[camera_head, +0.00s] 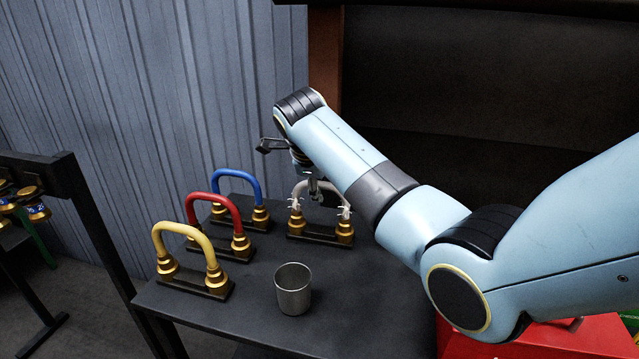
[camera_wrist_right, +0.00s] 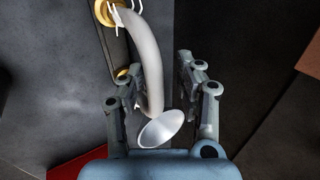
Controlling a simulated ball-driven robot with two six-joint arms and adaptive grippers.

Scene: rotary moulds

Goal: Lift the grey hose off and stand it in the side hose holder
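The grey hose (camera_head: 298,192) arches over a dark block with two brass fittings (camera_head: 320,233), at the back right of the dark table. Pale frayed bits show near both its ends. My right gripper (camera_head: 290,168) is just above the hose, its arm reaching in from the right. In the right wrist view the hose (camera_wrist_right: 147,62) runs down between my right gripper's fingers (camera_wrist_right: 160,100), which are apart. It lies nearer the left finger; whether it touches is unclear. A pale oval face shows at its near end. My left gripper is out of view. Which thing is the side hose holder is unclear.
Blue (camera_head: 237,174), red (camera_head: 213,196) and yellow (camera_head: 184,228) hoses stand on similar blocks, left of the grey one. A metal cup (camera_head: 293,288) stands at the table's front. A dark rack (camera_head: 75,190) with brass fittings is at far left. A red box (camera_head: 560,338) is at lower right.

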